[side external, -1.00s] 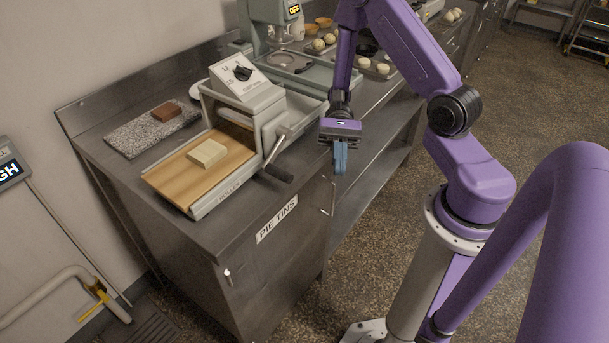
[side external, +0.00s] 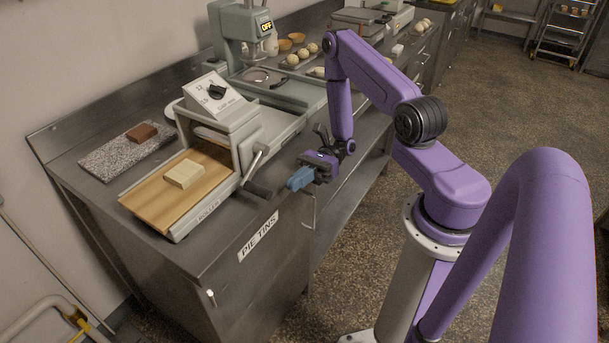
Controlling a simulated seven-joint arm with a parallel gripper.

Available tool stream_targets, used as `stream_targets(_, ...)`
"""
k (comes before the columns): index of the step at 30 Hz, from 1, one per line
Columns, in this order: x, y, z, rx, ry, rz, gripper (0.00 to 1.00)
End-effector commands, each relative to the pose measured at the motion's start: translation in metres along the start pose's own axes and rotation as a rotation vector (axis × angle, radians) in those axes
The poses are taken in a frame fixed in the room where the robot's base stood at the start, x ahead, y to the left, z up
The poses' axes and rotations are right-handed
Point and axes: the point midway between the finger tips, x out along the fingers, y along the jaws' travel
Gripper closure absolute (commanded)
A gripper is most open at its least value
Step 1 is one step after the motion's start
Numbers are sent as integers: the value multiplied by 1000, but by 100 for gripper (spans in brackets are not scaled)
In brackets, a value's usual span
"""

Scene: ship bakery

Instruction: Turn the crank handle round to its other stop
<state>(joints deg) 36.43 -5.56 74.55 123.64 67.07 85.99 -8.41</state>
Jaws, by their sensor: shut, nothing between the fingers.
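The crank handle (side external: 257,189) is a dark grip at the end of a light metal arm (side external: 251,163) on the right side of the dough roller (side external: 228,132). The crank arm slants down, with the grip at its lower end, out past the bench's front edge. My gripper (side external: 294,183) has blue fingertips, shut with nothing between them. It points left toward the grip, a short way to its right, and appears apart from it. A pale dough block (side external: 184,173) lies on the roller's wooden board (side external: 150,205).
A stone slab (side external: 100,163) with a brown block (side external: 142,132) lies at the back left of the steel bench. A mixer-like machine marked OFF (side external: 240,30) stands behind the roller. A cupboard handle (side external: 310,212) sticks out below my gripper.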

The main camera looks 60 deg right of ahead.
Motion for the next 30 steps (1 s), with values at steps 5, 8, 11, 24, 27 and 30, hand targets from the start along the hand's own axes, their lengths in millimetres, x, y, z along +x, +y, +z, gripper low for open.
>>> stream_targets(5,28,1,0,2,-1,4,100)
stream_targets(8,39,0,0,1,-1,3,100)
stream_targets(11,45,0,0,1,0,2,100)
stream_targets(24,48,0,0,0,0,1,100)
stream_targets(27,49,0,1,0,0,1,100)
stream_targets(30,50,0,1,-1,0,0,100)
